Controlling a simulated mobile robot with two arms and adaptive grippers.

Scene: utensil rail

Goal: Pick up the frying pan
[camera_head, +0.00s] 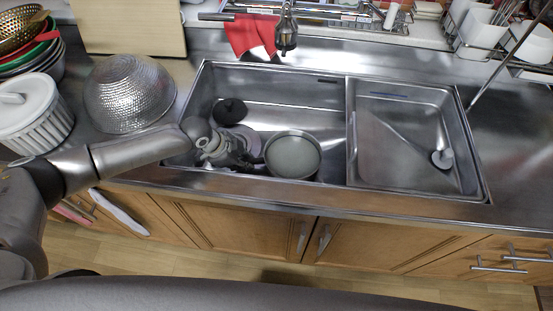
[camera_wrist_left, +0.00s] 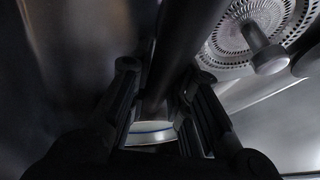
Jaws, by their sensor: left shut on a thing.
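The frying pan (camera_head: 293,155), round and grey with a pale inside, sits in the large left basin of the sink, near its front wall. My left gripper (camera_head: 254,157) reaches down into that basin at the pan's left side. In the left wrist view my left gripper (camera_wrist_left: 160,115) is shut on a dark bar, which looks like the pan's handle (camera_wrist_left: 190,35). The grip itself is in shadow and partly hidden by the fingers. My right gripper is not in view.
The sink's front rim (camera_head: 330,192) runs close by the pan. A drain strainer (camera_wrist_left: 235,45) is near the gripper. A hammered metal bowl (camera_head: 130,92) and a white ribbed pot (camera_head: 32,112) stand left. The right basin (camera_head: 400,165) is mostly clear.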

